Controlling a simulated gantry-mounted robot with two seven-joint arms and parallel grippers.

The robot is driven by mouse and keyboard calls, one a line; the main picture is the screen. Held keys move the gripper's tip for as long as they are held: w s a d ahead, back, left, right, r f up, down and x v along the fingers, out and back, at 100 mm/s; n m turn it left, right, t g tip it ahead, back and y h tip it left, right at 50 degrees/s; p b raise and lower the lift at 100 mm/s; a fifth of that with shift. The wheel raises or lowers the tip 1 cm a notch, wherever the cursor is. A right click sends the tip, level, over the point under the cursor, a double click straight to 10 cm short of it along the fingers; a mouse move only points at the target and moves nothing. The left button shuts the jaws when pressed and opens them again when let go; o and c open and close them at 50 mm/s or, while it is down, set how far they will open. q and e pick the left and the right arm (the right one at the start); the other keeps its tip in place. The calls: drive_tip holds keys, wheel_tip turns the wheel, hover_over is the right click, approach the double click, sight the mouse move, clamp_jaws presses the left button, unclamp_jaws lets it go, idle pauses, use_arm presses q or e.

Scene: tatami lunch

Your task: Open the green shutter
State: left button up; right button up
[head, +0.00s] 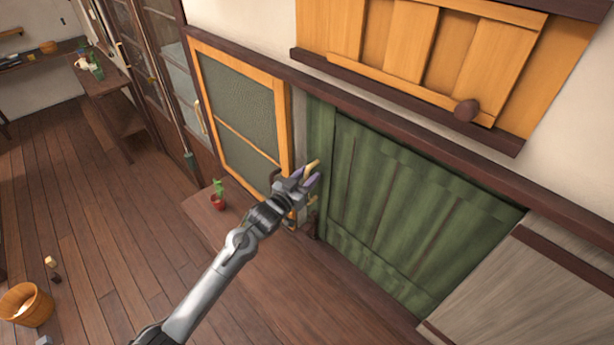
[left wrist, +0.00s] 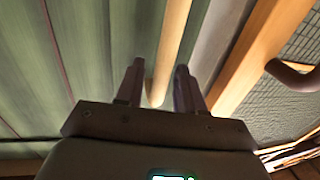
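The green shutter (head: 410,215) is a wide panel of vertical boards low in the wall in the head view. A narrower green strip runs along its left side. My left gripper (head: 312,172) is at that left side, fingers pointing toward the wall. In the left wrist view, green boards (left wrist: 90,50) fill the left, and a pale wooden bar (left wrist: 172,45) runs between the fingers of my left gripper (left wrist: 158,75). The fingers are apart, with a gap on the bar's left; contact on its right is unclear. My right gripper is not in view.
A wood-framed mesh panel (head: 240,105) is left of the shutter. A sliding orange wooden panel with a round knob (head: 467,110) is above. A potted plant (head: 218,195) stands on a low ledge.

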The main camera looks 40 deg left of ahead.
use_arm(q)
drive_tip(key=shift+c, duration=0.3)
clamp_jaws()
drive_tip(key=shift+d, duration=0.1)
